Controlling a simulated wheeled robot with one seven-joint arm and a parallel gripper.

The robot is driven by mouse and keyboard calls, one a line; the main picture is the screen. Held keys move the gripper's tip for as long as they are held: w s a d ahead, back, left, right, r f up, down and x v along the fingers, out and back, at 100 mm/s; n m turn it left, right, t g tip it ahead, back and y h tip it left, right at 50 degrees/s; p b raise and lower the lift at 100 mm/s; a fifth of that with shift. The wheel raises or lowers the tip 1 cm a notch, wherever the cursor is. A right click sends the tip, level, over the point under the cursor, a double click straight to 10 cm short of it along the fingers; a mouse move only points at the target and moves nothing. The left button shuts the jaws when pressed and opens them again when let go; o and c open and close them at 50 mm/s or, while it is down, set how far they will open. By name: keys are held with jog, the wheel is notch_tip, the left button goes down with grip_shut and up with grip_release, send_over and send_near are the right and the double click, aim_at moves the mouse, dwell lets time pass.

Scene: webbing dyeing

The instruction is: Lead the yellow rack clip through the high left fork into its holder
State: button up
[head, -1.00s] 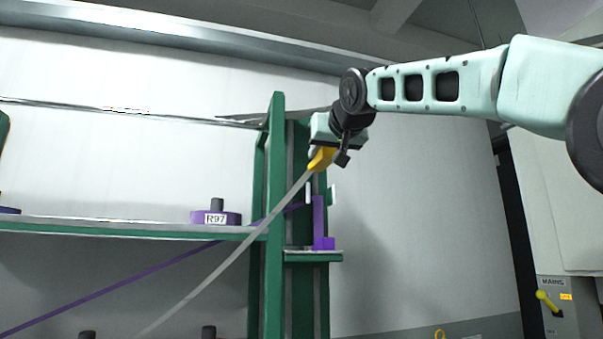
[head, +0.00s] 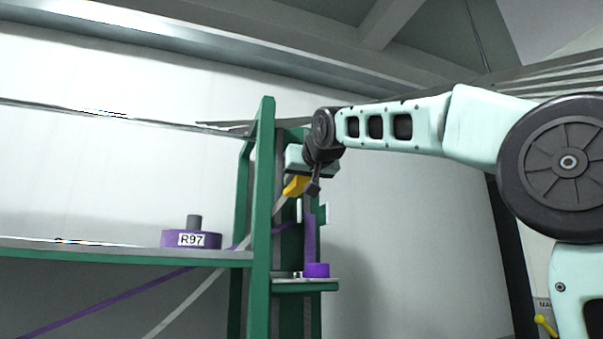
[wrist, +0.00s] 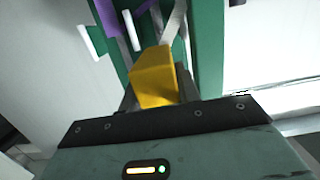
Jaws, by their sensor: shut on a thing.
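The yellow rack clip (head: 295,185) is held in my gripper (head: 303,176), beside the green rack post (head: 261,230) and high above the small side shelf (head: 290,287). In the wrist view the clip (wrist: 153,78) sticks out beyond my gripper (wrist: 160,100). A grey-white strap (head: 205,285) runs from the clip down to the left. Two white upright pieces, one left (head: 299,211) and one right (head: 324,213), stand just below the clip; they look like fork prongs. They also show in the wrist view, left of the clip. I cannot tell which part is the clip's holder.
A purple strap (head: 110,301) slants up to a purple upright strip (head: 309,235). A purple block (head: 316,270) sits on the side shelf. The wall right of the rack is clear.

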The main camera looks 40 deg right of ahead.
jog(key=shift+w+d+r+p, duration=0.25)
jog(key=shift+w+r+p, duration=0.1)
jog(key=shift+w+p, duration=0.45)
jog(key=shift+w+d+r+p, duration=0.3)
jog(key=shift+w+p, duration=0.35)
jog(key=shift+w, duration=0.3)
jog(key=shift+w+d+r+p, duration=0.2)
jog(key=shift+w+r+p, duration=0.2)
jog(key=shift+w+p, duration=0.4)
jog(key=w+f+b, duration=0.1)
jog(key=f+b, duration=0.5)
jog(key=f, duration=0.1)
jog(key=w+f+b, duration=0.1)
jog(key=f+b, duration=0.5)
jog(key=f, duration=0.1)
jog(key=w+f+b, duration=0.1)
jog(key=f+b, duration=0.6)
jog(key=shift+d+f, duration=0.2)
jog(key=shift+f, duration=0.05)
jog(key=o, duration=1.1)
